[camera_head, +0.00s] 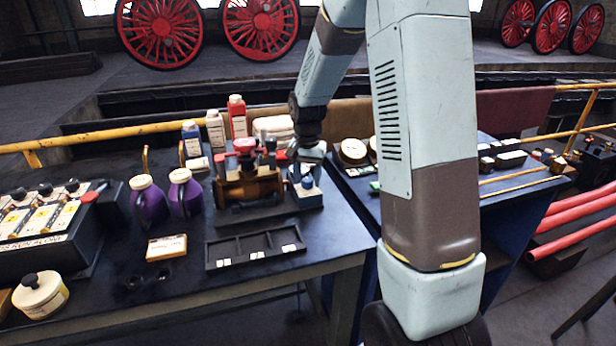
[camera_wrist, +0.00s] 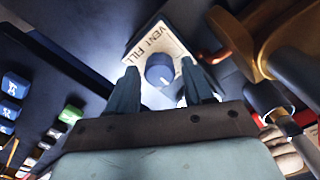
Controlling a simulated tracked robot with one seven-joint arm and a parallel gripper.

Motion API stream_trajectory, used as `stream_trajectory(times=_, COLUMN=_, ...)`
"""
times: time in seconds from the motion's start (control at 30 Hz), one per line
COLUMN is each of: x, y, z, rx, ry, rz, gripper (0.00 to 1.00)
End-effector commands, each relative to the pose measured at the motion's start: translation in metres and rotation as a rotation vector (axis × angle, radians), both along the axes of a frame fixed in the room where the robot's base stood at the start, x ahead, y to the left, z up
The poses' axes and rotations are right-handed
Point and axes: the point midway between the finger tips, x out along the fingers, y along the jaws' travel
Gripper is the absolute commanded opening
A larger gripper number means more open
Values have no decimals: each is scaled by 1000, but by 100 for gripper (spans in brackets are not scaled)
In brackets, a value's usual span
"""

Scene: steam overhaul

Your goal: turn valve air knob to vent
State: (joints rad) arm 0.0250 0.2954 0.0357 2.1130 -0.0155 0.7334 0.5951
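The air valve is a pale block (camera_head: 308,197) at the right end of the near bench, beside a brass and red assembly. Its round blue knob (camera_wrist: 160,70) shows in the wrist view on a cream plate (camera_wrist: 150,42) lettered VENT and FILL. I cannot tell which word the knob points to. My gripper (camera_wrist: 161,72) is open, with one dark finger on each side of the knob in that view and gaps between. In the head view my gripper (camera_head: 308,160) hangs right above the block and partly hides the knob. Contact is not visible.
The brass and red assembly (camera_head: 247,185) stands close on the left. A dark compartment tray (camera_head: 255,247) lies in front. Purple jugs (camera_head: 150,200) and bottles (camera_head: 237,115) stand further left and behind. A second blue bench with round gauges (camera_head: 353,150) is on the right.

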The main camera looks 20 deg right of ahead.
Motion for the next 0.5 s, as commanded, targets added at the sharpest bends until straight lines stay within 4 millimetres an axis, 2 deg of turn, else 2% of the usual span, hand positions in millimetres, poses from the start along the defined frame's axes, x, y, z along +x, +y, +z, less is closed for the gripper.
stream_trajectory(times=0.07, x=0, y=0, z=0, rx=0, ry=0, rz=0, gripper=43)
stream_trajectory(times=0.43, x=0, y=0, z=0, rx=0, ry=0, rz=0, gripper=8)
stream_trajectory(times=0.5, x=0, y=0, z=0, rx=0, ry=0, rz=1, gripper=5)
